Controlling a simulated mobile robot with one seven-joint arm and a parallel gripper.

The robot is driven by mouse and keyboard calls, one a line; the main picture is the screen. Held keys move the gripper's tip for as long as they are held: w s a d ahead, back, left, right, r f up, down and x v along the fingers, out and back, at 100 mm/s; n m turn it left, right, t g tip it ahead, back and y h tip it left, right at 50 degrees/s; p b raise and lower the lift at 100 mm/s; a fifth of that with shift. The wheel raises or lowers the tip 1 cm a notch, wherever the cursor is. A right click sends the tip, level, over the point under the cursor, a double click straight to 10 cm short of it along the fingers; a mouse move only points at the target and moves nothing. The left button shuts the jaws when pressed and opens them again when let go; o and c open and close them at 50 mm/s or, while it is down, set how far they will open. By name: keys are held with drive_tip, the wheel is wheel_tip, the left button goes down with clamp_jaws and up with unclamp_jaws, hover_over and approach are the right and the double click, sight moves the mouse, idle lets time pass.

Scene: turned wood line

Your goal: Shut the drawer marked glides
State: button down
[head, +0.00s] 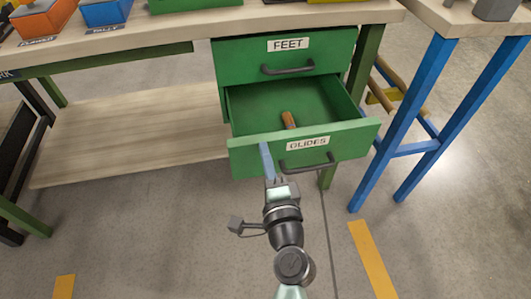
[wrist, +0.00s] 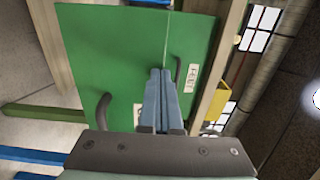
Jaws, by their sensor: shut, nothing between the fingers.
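The green drawer marked GLIDES (head: 250,157) stands pulled out below the shut drawer marked FEET (head: 240,62). Its dark handle (head: 307,166) is on the front, under the label. A brown wooden piece (head: 288,119) lies inside it. My gripper (head: 266,147) is shut and empty, its blue fingers at the drawer front's top edge, left of the label. I cannot tell whether they touch it. In the wrist view, turned sideways, the shut fingers (wrist: 160,72) overlap the green fronts and partly hide the GLIDES label (wrist: 138,113); the handle (wrist: 102,107) shows beside them.
The wooden bench top (head: 180,40) runs above the drawers, with an orange bin (head: 42,20) and a blue bin (head: 104,12) on it. A lower wooden shelf (head: 130,135) is at the left. A blue-legged table (head: 405,120) stands close on the right. The floor in front is clear.

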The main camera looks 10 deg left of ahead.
drive_tip(key=b+x, duration=0.3)
drive_tip(key=x, duration=1.3)
drive_tip(key=shift+w, duration=0.35)
drive_tip(key=shift+s+f, duration=0.1)
